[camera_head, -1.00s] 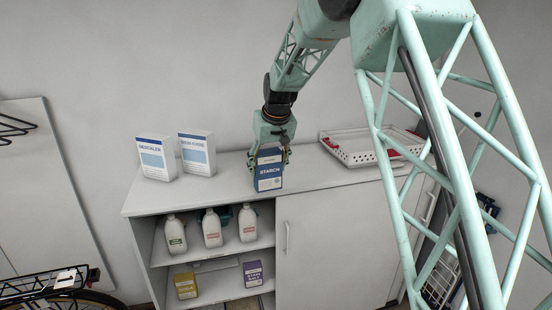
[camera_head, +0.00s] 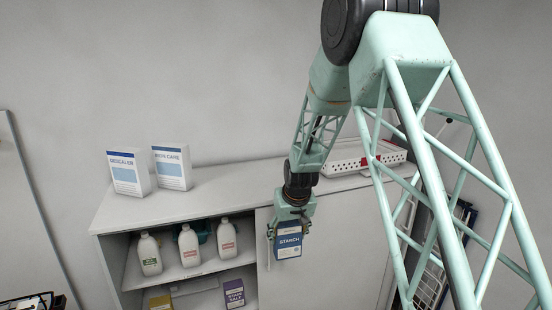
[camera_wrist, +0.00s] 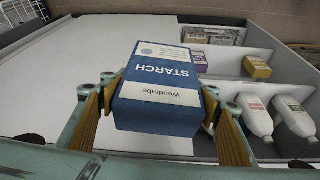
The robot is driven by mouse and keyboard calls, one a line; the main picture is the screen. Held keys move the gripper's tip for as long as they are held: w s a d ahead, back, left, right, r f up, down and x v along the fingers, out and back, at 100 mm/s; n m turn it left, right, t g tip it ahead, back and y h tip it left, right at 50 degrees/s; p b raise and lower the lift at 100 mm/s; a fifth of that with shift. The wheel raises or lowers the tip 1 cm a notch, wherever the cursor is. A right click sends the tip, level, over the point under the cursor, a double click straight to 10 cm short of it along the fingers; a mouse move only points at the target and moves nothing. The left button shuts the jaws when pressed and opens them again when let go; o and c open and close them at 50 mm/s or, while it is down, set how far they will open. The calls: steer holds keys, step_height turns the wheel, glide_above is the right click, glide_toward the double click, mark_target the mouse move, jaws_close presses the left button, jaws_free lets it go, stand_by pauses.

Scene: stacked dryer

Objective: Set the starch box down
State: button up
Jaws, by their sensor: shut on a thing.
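The starch box (camera_head: 289,241) is blue and white with the word STARCH on its front. My gripper (camera_head: 289,222) is shut on the box near its top. In the head view the box hangs in front of the cabinet's sliding door, below the level of the cabinet top (camera_head: 240,187). In the wrist view the starch box (camera_wrist: 160,88) fills the middle, between the two yellow-padded fingers of my gripper (camera_wrist: 160,110). What lies directly under the box is hidden there.
A descaler box (camera_head: 129,173) and an iron care box (camera_head: 172,168) stand at the cabinet top's left. A white perforated tray (camera_head: 350,160) lies at its right. White bottles (camera_head: 189,245) stand on the upper shelf; a purple box (camera_head: 233,293) and a yellow box (camera_head: 160,302) sit below.

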steer(key=s+d+f+m+h+b, duration=0.1)
steer(key=s+d+f+b, duration=0.7)
steer(key=s+d+f, duration=0.8)
step_height(320, 180, down, 6)
steer(key=shift+s+d+r+m, duration=0.2)
steer(key=shift+s+d+m, duration=0.15)
steer(key=shift+s+m, duration=0.65)
steer(key=shift+r, duration=0.15)
